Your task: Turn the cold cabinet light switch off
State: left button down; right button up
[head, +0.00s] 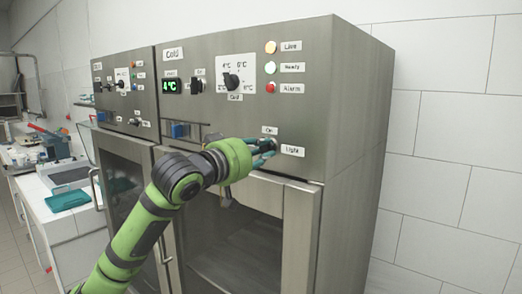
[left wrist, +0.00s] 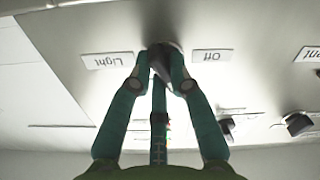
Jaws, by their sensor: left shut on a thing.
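The cold cabinet (head: 350,110) is a steel unit labelled "Cold". Its light switch (left wrist: 160,58) is a small dark knob low on the right of the control panel. An "On" label (head: 270,130) is above it and a "Light" label (head: 292,151) to its right in the head view. In the left wrist view an upside-down "Off" label (left wrist: 212,55) is on the knob's other side. My left gripper (head: 268,147) has its teal fingers shut on the knob from both sides. The fingers partly hide the knob, so its exact setting is hard to tell. My right gripper is not in view.
Above are a green "4°C" display (head: 172,86), a large "Cold" dial (head: 231,81) and lamps, the yellow one (head: 270,47) topmost. A glass door (head: 235,240) is below the panel. A similar cabinet (head: 125,90) and a cluttered counter (head: 60,215) are at left.

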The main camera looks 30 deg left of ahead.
pick_arm(q)
jog(key=n, duration=0.2)
jog(key=n+p, duration=0.1)
jog(key=shift+r+n, duration=0.25)
jog(key=shift+n, duration=0.15)
jog(key=n+p, duration=0.1)
jog(key=n, duration=0.1)
jog(key=shift+r+n, duration=0.1)
jog(key=shift+n, duration=0.3)
jog(key=shift+a+n+p, duration=0.2)
jog(key=shift+n+p, duration=2.1)
jog(key=shift+n, duration=0.9)
jog(key=c, duration=1.1)
grip_release()
jog(key=shift+c, duration=0.2)
